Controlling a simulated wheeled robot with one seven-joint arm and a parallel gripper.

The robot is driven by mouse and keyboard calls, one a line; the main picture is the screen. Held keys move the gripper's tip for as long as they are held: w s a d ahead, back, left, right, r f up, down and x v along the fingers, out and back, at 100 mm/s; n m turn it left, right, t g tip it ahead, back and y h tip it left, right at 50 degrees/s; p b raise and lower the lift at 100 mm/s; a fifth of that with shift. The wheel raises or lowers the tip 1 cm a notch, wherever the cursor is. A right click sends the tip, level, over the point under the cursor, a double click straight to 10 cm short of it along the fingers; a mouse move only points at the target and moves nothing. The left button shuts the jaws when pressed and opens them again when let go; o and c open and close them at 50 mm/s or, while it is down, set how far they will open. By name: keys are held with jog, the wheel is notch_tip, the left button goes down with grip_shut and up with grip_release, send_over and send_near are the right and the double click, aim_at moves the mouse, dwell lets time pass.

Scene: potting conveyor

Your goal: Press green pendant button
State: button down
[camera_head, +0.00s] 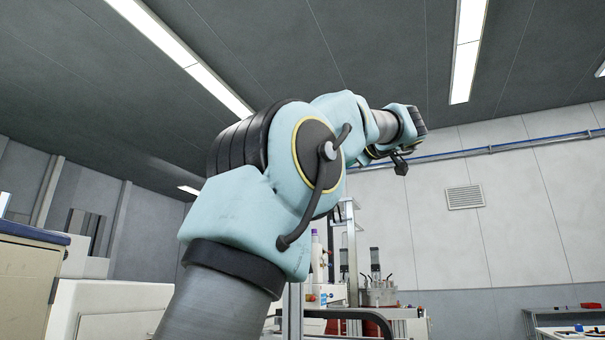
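My arm fills the middle of the head camera view, with its pale blue elbow large and close. The far end of the arm reaches up and to the right, in front of the pale wall. My gripper (400,166) seems to be the small dark part at that end; its fingers are too small to make out. I cannot pick out a pendant or a green pendant button.
Lab equipment with small coloured knobs (325,296) and a metal vessel (379,292) stand behind the arm, partly hidden by it. A blue-topped cabinet (25,275) and a white unit (95,308) are at left. A bench (565,312) is at lower right.

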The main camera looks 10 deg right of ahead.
jog(key=w+a, duration=0.4)
jog(key=a, duration=0.3)
jog(key=shift+a+p, duration=0.35)
jog(key=shift+p, duration=0.05)
jog(key=shift+w, duration=0.1)
dwell(1.7)
jog(key=shift+w+a+b, duration=0.2)
jog(key=shift+a+b, duration=0.15)
jog(key=shift+b, duration=0.15)
jog(key=shift+w+a+b, duration=0.2)
jog(key=shift+a+b, duration=0.1)
jog(key=shift+a, duration=0.15)
dwell(0.8)
jog(key=shift+d, duration=0.15)
jog(key=shift+s+d+b, duration=0.4)
jog(key=shift+s+d, duration=0.05)
jog(key=shift+d, duration=0.2)
jog(key=shift+d, duration=0.1)
